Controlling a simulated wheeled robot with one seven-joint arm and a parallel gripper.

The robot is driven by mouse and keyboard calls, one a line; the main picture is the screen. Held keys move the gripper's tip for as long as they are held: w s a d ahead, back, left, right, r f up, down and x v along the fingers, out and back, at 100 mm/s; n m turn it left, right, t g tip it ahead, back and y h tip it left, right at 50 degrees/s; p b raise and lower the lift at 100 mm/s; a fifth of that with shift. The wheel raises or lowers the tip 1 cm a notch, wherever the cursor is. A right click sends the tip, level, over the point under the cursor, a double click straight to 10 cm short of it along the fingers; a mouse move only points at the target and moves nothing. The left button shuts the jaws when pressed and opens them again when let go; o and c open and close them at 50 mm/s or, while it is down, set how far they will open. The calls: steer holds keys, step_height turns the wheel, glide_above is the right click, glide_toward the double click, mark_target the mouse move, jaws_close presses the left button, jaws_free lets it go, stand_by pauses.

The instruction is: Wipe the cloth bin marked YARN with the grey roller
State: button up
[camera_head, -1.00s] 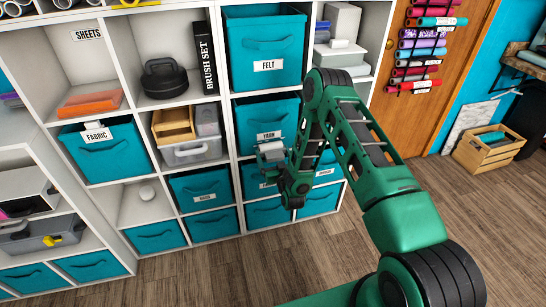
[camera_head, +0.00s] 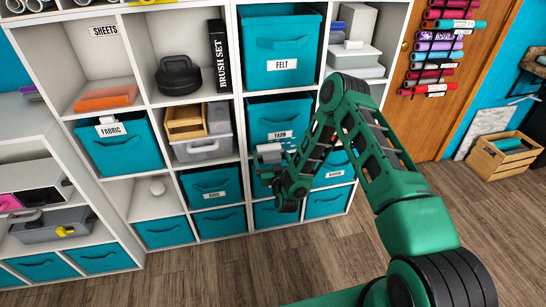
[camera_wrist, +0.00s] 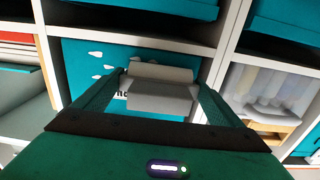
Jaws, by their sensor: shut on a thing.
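The teal cloth bin marked YARN (camera_head: 275,112) sits in the shelf below the FELT bin. It also fills the middle of the wrist view (camera_wrist: 140,52), where its label is mostly hidden behind the roller. Several small white marks (camera_wrist: 96,54) show on the bin's front, in the upper left part there. My gripper (camera_head: 275,165) is shut on the grey roller (camera_wrist: 160,97). The roller (camera_head: 268,153) is just below and left of the YARN label in the head view, in front of the bin's lower part. I cannot tell whether it touches the cloth.
The FELT bin (camera_head: 283,45) is above. A grey box with a wooden crate (camera_head: 187,120) fills the compartment on the left. White shelf walls frame the bin closely. Smaller teal bins (camera_head: 212,185) are below. The wooden floor (camera_head: 225,270) in front is clear.

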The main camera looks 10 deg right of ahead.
mark_target(283, 153)
steer(key=shift+d, duration=0.1)
stand_by(0.3)
steer(key=d, duration=1.1)
stand_by(0.6)
steer(key=shift+a, duration=0.1)
steer(key=shift+a, duration=2.75)
steer(key=s, duration=0.7)
